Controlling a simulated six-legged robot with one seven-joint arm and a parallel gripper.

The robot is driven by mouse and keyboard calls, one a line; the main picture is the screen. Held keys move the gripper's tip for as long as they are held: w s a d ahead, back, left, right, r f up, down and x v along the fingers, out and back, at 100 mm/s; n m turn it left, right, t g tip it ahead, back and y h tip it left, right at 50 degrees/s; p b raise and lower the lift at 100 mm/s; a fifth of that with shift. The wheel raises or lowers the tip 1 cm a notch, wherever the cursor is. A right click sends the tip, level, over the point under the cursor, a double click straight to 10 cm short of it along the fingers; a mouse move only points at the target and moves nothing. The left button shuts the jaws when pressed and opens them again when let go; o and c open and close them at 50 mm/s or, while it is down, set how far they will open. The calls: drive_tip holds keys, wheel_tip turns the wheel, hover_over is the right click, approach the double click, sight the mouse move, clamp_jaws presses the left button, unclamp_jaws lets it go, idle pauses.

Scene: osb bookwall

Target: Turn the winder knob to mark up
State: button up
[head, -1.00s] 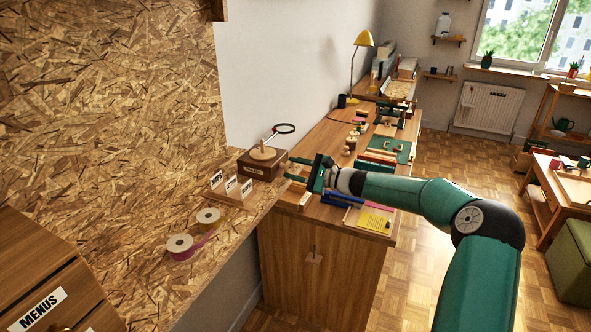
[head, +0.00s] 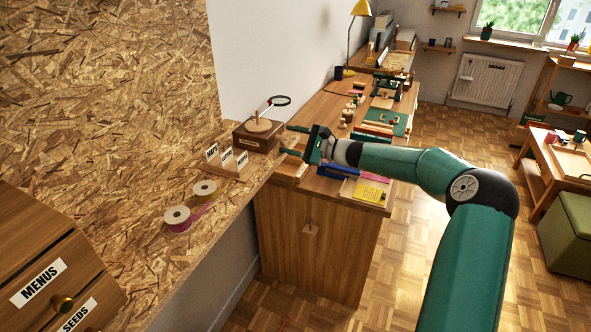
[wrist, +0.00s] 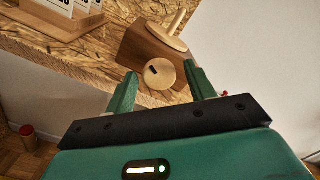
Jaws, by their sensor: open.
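A short dark mark sits left of the disc's centre, tilted, toward the upper left in that picture. My gripper (wrist: 161,69) is open, one green finger on each side of the knob. A gap shows by the right finger; contact on the left is unclear.
A card holder (head: 228,161) with several white label cards stands close to the winder. Two tape rolls (head: 178,219) lie nearer on the shelf. A wooden desk (head: 330,200) with tools and papers lies beyond the shelf edge. Labelled drawers (head: 45,283) are at lower left.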

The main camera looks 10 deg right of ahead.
drive_tip(key=m, duration=0.2)
drive_tip(key=shift+a+f+m, duration=0.1)
drive_tip(key=shift+a+m, duration=0.1)
drive_tip(key=shift+m, duration=0.1)
drive_tip(key=m, duration=0.5)
drive_tip(key=shift+d, duration=0.15)
drive_tip(key=v, duration=1.4)
drive_tip(key=s+a+n+g+h, duration=0.5)
drive_tip(key=s+a+n+g, duration=0.35)
drive_tip(key=a, duration=0.55)
drive_tip(key=s+a+r+n+h, duration=0.2)
drive_tip(key=s+n+h, duration=0.4)
drive_tip(key=s, duration=1)
drive_tip(key=shift+a+n+t, duration=0.3)
drive_tip(key=shift+n+t, duration=0.05)
drive_tip(key=shift+n, duration=0.8)
drive_tip(key=shift+s+r, duration=0.1)
